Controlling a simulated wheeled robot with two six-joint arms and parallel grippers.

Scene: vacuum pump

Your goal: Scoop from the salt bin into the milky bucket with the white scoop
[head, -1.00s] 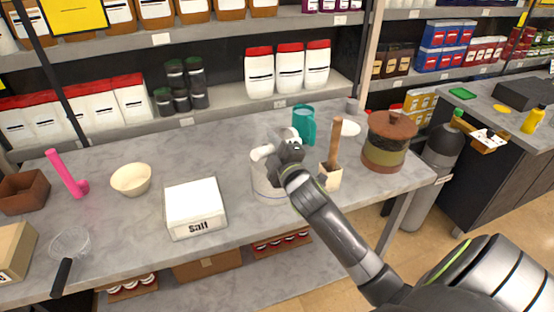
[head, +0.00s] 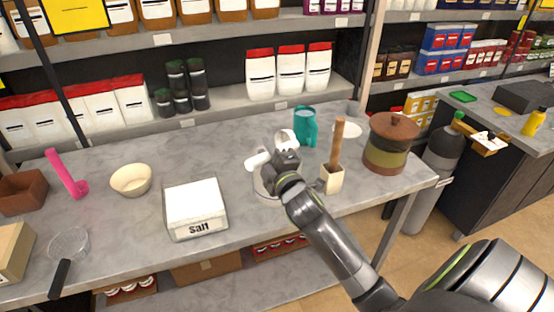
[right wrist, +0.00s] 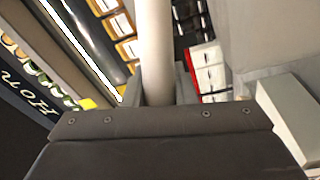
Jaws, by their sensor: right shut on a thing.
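The salt bin (head: 216,222) is a clear box labelled "salt", full of white, left of centre on the counter in the head view. My right gripper (head: 284,158) is shut on the white scoop (head: 258,162), whose white parts show on both sides of the jaws, right of the bin and above the counter. In the right wrist view, the scoop's pale round handle (right wrist: 157,50) stands between the fingers. A pale, round-edged thing, probably the milky bucket (head: 260,186), is below the gripper and mostly hidden by it. The scoop's contents cannot be made out. My left gripper is not in view.
Right of the gripper stand a teal pitcher (head: 306,127), a cream holder (head: 332,181) with a wooden handle, and a lidded jar (head: 386,150). Left of the bin are a cream bowl (head: 131,180), a pink tool (head: 68,174) and a strainer (head: 69,246). The front counter is clear around the bin.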

